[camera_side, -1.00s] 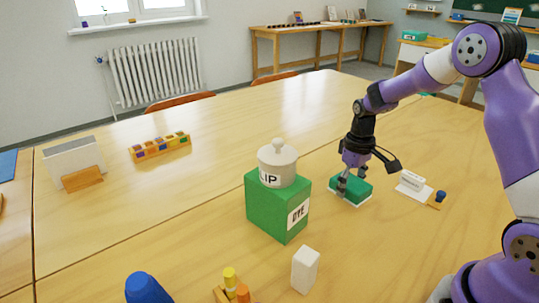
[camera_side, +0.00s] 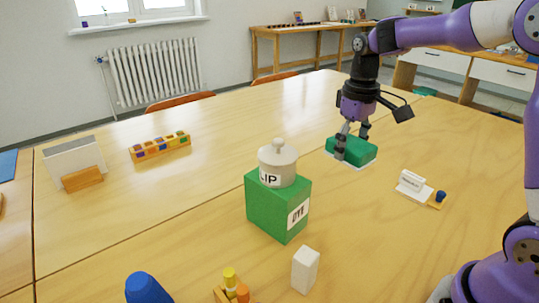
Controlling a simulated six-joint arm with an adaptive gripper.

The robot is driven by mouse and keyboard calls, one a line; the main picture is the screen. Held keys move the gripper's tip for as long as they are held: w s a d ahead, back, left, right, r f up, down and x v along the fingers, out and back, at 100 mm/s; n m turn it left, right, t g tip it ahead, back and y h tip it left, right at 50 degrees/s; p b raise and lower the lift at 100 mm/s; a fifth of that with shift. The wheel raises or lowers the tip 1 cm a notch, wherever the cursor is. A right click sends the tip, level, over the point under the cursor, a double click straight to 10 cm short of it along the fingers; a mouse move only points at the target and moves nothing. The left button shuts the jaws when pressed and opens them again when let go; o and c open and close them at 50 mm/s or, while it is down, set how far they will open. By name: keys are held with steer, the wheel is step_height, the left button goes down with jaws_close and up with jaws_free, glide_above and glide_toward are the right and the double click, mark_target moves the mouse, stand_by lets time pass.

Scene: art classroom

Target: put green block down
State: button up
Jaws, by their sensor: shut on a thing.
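A small green block with a thin white layer under it (camera_side: 364,152) is in my gripper (camera_side: 352,146), right of and beyond the large green box in the camera_side view. My gripper points down and its fingers are shut on the block's sides. The block looks level. I cannot tell whether its underside touches the table or hangs just above it.
A large green box labelled DYE (camera_side: 265,208) carries a lidded pot (camera_side: 277,165). A white block (camera_side: 305,269) stands in front. A small white card stand (camera_side: 412,183) lies right. A row of coloured blocks (camera_side: 160,146) sits far left. The table (camera_side: 330,110) is clear behind.

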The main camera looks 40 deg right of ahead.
steer(key=s+a+r, duration=0.3)
steer(key=a+r, duration=0.1)
steer(key=a, duration=0.3)
steer(key=shift+s+a+r, duration=0.25)
steer(key=shift+s+r, duration=0.1)
steer(key=shift+s, duration=0.05)
glide_above(385, 209)
step_height(385, 209, down, 13)
steer(key=shift+f, duration=2.2)
